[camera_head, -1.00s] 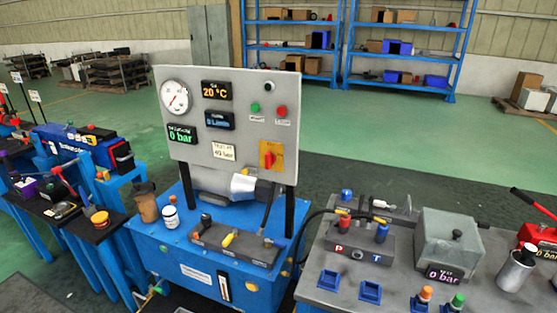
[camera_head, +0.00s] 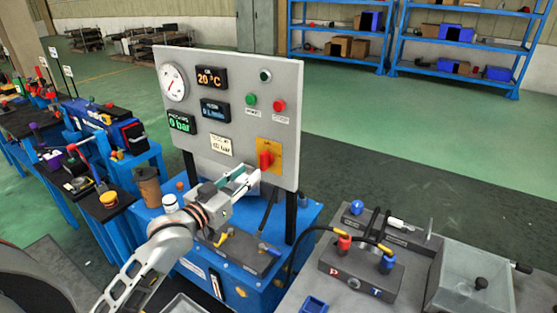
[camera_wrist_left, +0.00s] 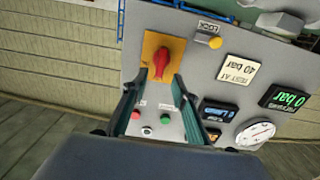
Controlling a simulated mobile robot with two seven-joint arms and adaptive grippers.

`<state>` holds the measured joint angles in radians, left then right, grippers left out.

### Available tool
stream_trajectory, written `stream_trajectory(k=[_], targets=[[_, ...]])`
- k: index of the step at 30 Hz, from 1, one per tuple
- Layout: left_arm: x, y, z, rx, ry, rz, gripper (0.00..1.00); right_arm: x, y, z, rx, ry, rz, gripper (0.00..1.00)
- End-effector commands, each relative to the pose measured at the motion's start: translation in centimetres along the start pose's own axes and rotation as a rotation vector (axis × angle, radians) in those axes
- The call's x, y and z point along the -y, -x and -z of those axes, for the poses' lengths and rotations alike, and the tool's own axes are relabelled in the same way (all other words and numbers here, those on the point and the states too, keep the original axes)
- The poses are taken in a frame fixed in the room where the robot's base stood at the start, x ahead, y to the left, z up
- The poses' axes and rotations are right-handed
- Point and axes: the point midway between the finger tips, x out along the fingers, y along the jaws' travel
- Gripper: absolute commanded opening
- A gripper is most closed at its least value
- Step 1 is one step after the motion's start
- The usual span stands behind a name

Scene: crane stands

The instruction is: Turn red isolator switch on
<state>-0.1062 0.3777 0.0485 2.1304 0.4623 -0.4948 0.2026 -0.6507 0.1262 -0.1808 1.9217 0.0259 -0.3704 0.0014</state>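The red isolator switch (camera_head: 265,160) sits on a yellow plate (camera_head: 277,150) at the lower right of the grey upright panel (camera_head: 225,72). Its handle stands roughly upright. My left gripper (camera_head: 252,176) is open and empty, just to the left of the switch and slightly below it in the head view. In the left wrist view, the red switch (camera_wrist_left: 161,62) shows between and just beyond the two parted fingertips (camera_wrist_left: 158,82); I see no clear contact. My right gripper is not in view.
The panel also carries a gauge (camera_head: 173,82), displays, a green button (camera_head: 251,99) and a red button (camera_head: 279,105). Below is a blue unit (camera_head: 300,222) with a valve block. A grey bench (camera_head: 410,290) with a hose block stands at the right.

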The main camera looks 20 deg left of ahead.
Motion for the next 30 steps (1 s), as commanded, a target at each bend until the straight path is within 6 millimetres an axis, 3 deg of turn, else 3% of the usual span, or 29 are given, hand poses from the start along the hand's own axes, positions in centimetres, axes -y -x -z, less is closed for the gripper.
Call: stream_trajectory(k=[15,28,30], targets=[[0.0,-6.6,0.0,0.0,0.0,0.001,0.28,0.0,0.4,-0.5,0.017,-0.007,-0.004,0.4],[0.0,-7.6,-0.1,0.001,-0.001,0.001,0.28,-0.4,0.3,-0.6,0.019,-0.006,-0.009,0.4],[0.0,-7.5,-0.1,0.001,-0.001,0.001,0.1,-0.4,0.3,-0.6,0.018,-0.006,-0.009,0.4]])
